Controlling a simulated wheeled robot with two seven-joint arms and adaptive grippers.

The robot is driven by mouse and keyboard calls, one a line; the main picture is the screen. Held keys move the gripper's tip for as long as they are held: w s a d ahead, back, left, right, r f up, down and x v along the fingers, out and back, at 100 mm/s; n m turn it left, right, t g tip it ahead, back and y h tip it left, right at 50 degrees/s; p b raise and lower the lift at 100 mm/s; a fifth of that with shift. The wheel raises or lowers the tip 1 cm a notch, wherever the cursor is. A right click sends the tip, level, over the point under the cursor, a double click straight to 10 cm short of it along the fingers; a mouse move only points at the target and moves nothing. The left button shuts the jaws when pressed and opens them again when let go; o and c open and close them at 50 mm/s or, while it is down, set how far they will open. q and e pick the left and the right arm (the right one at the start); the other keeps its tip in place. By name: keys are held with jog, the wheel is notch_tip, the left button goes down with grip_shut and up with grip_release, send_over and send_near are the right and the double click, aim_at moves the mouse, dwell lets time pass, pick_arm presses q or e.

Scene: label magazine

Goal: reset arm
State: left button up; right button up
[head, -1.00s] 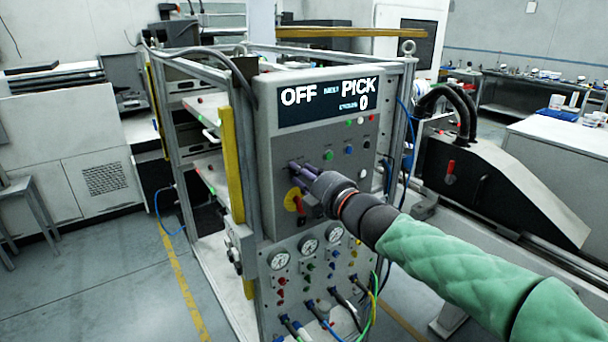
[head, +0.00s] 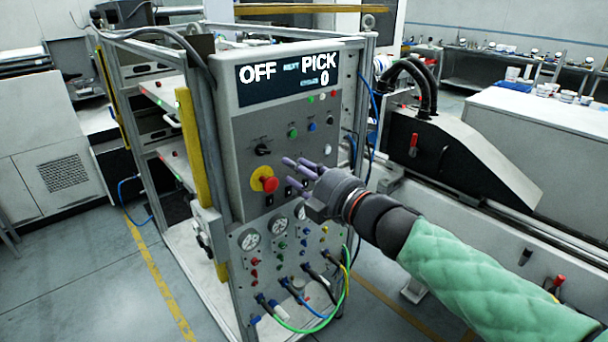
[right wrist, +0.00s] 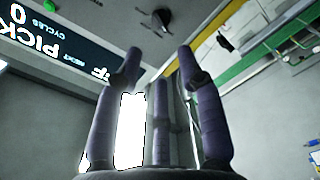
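My right gripper (head: 300,178) is in front of the grey control panel (head: 236,138), to the right of the red emergency button (head: 270,184) on its yellow base. In the right wrist view its purple fingers (right wrist: 160,75) are spread apart with nothing between them. The panel's display (head: 288,78) reads OFF, NEXT PICK, CYCLES 0. A black rotary knob (head: 263,150) sits above the emergency button and also shows beyond the fingers in the right wrist view (right wrist: 162,18). Green (head: 293,133) and blue (head: 312,127) buttons sit to its right. My left gripper is not in view.
Below the panel are gauges (head: 249,239), small coloured knobs and looped hoses (head: 325,310). A yellow upright (head: 190,150) stands on the frame at left. A black sloped machine cover (head: 460,160) stands at right. Floor at left is clear.

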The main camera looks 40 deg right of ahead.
jog(key=shift+s, duration=0.75)
jog(key=w+a+f+m+g+y, duration=0.1)
jog(key=w+a+f+m+g, duration=0.2)
jog(key=f, duration=0.7)
jog(key=w+a+f+m+g+p, duration=0.1)
jog(key=w+a+f+m, duration=0.1)
jog(key=w+f, duration=0.5)
jog(key=w+a+f+m+g+y, duration=0.1)
jog(key=a+f+m+g, duration=0.15)
jog(key=f, duration=0.95)
jog(key=s+a+f+m+g, duration=0.2)
jog(key=s+a+f, duration=0.15)
jog(key=f, duration=0.55)
jog(key=s+a+f+m+g+p, duration=0.1)
jog(key=s+a+f+m+g, duration=0.2)
jog(key=f, duration=0.6)
jog(key=s+a+f+m+g, duration=0.2)
jog(key=s+a+f, duration=0.15)
jog(key=f, duration=0.45)
jog(key=s+a+f+m+g, duration=0.1)
jog(key=s+a+f+g, duration=0.1)
jog(key=s+f, duration=0.3)
jog(key=s+a+f+m+g, duration=0.1)
jog(key=s+a+f, duration=0.3)
jog(key=s, duration=0.4)
jog(key=shift+s+f+g+y+p, duration=0.3)
jog(key=shift+s+f+g+y, duration=0.1)
jog(key=shift+f+g, duration=0.15)
